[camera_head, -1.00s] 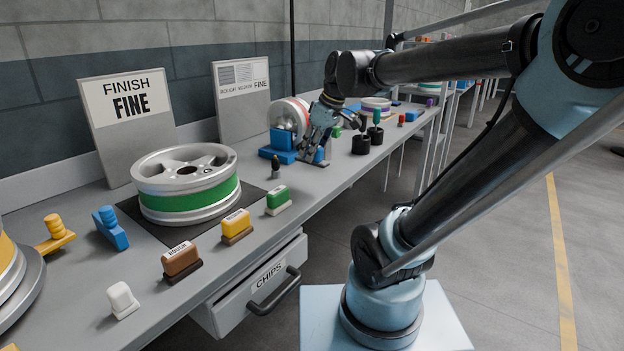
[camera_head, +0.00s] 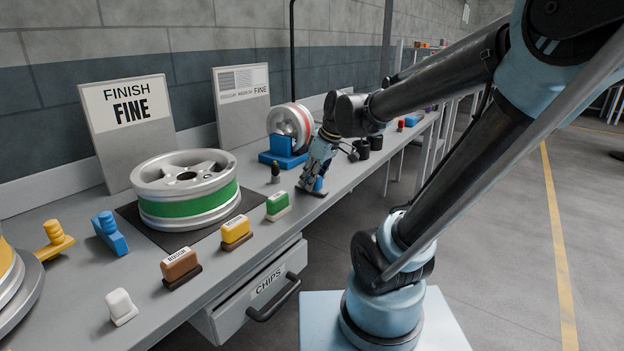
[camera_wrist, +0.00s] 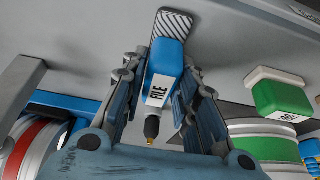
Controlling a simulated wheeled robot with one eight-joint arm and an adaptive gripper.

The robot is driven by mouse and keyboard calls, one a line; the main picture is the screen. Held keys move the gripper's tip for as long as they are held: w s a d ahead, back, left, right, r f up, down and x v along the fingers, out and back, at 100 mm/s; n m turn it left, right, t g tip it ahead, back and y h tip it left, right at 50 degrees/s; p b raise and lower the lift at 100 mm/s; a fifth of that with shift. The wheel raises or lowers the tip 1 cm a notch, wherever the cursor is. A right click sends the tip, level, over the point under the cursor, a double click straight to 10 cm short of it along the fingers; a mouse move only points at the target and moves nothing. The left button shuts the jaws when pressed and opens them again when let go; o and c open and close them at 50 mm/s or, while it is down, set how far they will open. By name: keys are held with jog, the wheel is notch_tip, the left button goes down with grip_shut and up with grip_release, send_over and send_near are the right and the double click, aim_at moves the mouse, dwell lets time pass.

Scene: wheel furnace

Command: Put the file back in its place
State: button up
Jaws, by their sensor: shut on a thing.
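The file (camera_wrist: 165,72) is a blue block with a white FILE label and a striped grey plate at its far end. In the wrist view it sits between both fingers of my gripper (camera_wrist: 160,95), which is shut on it. In the head view my gripper (camera_head: 314,178) points down near the front edge of the bench, with the blue of the file (camera_head: 319,185) showing low beside the fingers. I cannot tell whether the file touches the bench. The place meant for the file is not clearly marked in view.
Left of my gripper on the bench (camera_head: 75,305) are a green block (camera_head: 278,204), a small dark tool (camera_head: 275,173) and a wheel with a green band (camera_head: 187,203). A blue stand (camera_head: 283,160) with a red-banded wheel (camera_head: 291,119) is behind. Black cups (camera_head: 362,149) stand to the right.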

jog(key=shift+f, duration=0.1)
jog(key=o, duration=1.1)
jog(key=shift+c, duration=0.2)
jog(key=v, duration=1.2)
jog(key=s+d+f+m+h, duration=0.1)
jog(key=s+d+f+m, duration=0.4)
jog(key=f, duration=0.4)
jog(key=s+d+f+m+h, duration=0.2)
jog(key=s+d+f+m, duration=0.3)
jog(key=f, duration=0.5)
jog(key=shift+s+d+f+g+h, duration=0.3)
jog(key=shift+s+d, duration=0.3)
jog(key=shift+d, duration=0.2)
